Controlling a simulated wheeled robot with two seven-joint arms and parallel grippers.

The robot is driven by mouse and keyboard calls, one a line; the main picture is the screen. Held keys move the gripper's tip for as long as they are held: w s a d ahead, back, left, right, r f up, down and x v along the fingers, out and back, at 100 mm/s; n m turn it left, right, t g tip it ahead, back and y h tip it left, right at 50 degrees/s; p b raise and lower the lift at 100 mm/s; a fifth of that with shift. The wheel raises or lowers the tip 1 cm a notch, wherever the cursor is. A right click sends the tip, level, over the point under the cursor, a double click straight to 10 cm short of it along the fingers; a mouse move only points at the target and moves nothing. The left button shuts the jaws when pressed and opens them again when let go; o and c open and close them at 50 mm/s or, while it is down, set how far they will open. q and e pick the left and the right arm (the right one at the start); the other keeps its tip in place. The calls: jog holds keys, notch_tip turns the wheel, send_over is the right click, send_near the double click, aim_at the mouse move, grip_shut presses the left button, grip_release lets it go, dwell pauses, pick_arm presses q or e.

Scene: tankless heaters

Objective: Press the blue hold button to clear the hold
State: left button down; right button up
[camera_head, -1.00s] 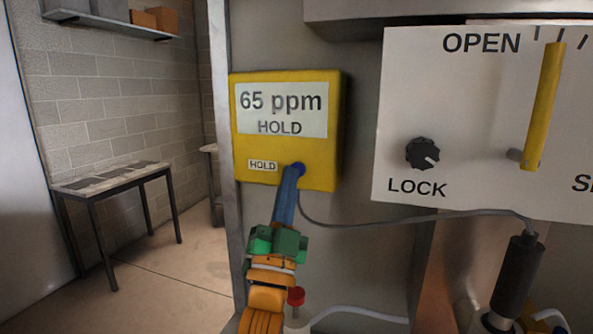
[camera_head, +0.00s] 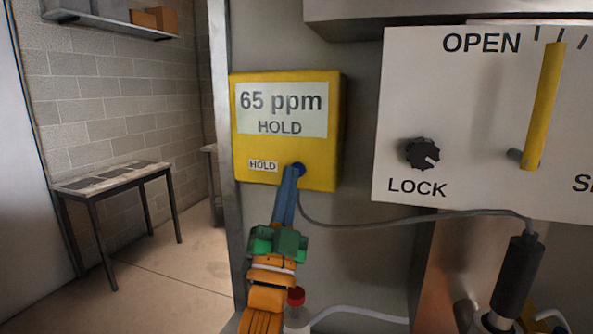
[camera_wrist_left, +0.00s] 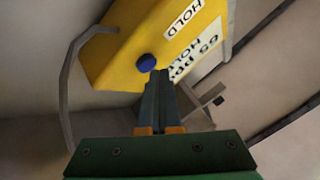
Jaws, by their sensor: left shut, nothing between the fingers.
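A yellow box (camera_head: 285,180) on the panel has a white display (camera_head: 281,109) reading "65 ppm" and "HOLD". A small "HOLD" label (camera_head: 263,166) sits at its lower left. The blue hold button (camera_head: 299,169) is right of that label; it also shows in the left wrist view (camera_wrist_left: 146,62). My left gripper (camera_head: 294,171) is shut and empty, its blue fingers pointing up at the button. In the left wrist view the fingertips (camera_wrist_left: 159,73) are right beside the button's edge; I cannot tell whether they touch it. My right gripper is not in view.
A white panel (camera_head: 460,120) with a black LOCK knob (camera_head: 422,153) and a yellow lever (camera_head: 544,105) is to the right. A grey cable (camera_head: 400,219) runs from below the box to a black cylinder (camera_head: 517,277). A red-capped part (camera_head: 296,296) is beside my arm.

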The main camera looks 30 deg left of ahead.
pick_arm(q)
jog(key=shift+w, duration=0.1)
jog(key=shift+w, duration=0.3)
jog(key=shift+w+a, duration=0.1)
dwell(0.3)
jog(key=shift+s, duration=0.45)
jog(key=shift+s, duration=0.1)
jog(key=shift+s+d+p, duration=0.2)
jog(key=shift+s+d, duration=0.05)
jog(key=shift+s, duration=0.7)
jog(key=shift+s+d+p, duration=0.25)
jog(key=shift+s+d, duration=0.05)
jog(key=shift+s, duration=0.65)
jog(key=shift+s+d+p, duration=0.2)
jog(key=shift+s+d, duration=0.05)
jog(key=shift+s, duration=0.7)
